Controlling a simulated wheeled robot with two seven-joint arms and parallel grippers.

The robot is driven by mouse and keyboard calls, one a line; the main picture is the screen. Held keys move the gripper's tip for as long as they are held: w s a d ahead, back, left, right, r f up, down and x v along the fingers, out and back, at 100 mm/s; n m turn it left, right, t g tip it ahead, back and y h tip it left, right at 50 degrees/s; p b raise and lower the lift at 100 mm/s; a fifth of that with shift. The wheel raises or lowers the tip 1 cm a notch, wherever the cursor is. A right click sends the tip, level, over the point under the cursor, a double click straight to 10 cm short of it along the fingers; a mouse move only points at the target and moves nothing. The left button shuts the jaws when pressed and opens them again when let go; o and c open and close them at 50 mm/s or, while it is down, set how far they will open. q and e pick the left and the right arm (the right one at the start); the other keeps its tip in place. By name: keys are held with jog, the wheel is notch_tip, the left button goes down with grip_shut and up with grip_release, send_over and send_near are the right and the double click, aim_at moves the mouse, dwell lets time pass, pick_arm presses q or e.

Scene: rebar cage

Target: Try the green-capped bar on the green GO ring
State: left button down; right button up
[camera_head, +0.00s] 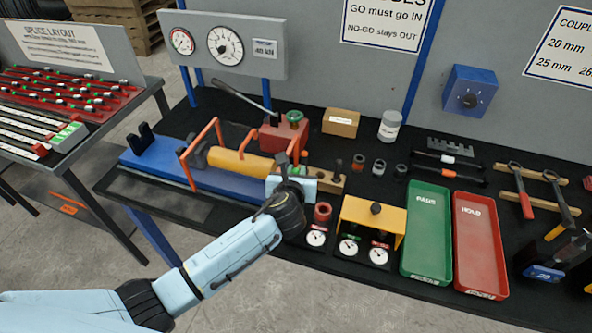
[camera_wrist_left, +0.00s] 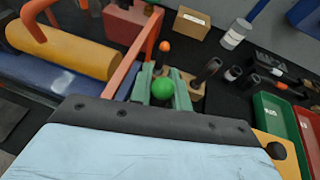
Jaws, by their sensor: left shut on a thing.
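My left gripper (camera_head: 290,184) is over the wooden block (camera_head: 328,181), beside the yellow cylinder of the blue bench machine. In the left wrist view its green fingers (camera_wrist_left: 163,92) are shut on the green-capped bar, whose round green cap (camera_wrist_left: 162,88) shows between them. The bar's lower part is hidden there, and I cannot tell whether it is still in the block. The yellow gauge stand (camera_head: 373,216) is to the right of the gripper, with small dials in front, one green-marked and one red-marked. I cannot clearly make out the green GO ring. My right gripper is not in view.
Green (camera_head: 427,232) and red (camera_head: 480,245) trays lie right of the stand. A red ring (camera_head: 322,212) sits close to my gripper. Orange hoops (camera_head: 200,150) rise over the blue machine. A dark upright piece (camera_wrist_left: 207,69) stands near the fingers.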

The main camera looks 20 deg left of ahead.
pick_arm(q)
jog(key=shift+r+p, duration=0.1)
jog(key=shift+p, duration=0.6)
dwell(0.9)
dwell(0.3)
jog(key=shift+f+b, duration=1.3)
jog(key=shift+f, duration=0.75)
jog(key=c, duration=1.2)
grip_release()
jog(key=shift+c, duration=0.2)
jog(key=shift+f, duration=0.1)
jog(key=shift+s, duration=0.1)
jog(key=p+v, duration=0.1)
jog(key=v, duration=1.2)
jog(key=shift+s+d, duration=0.1)
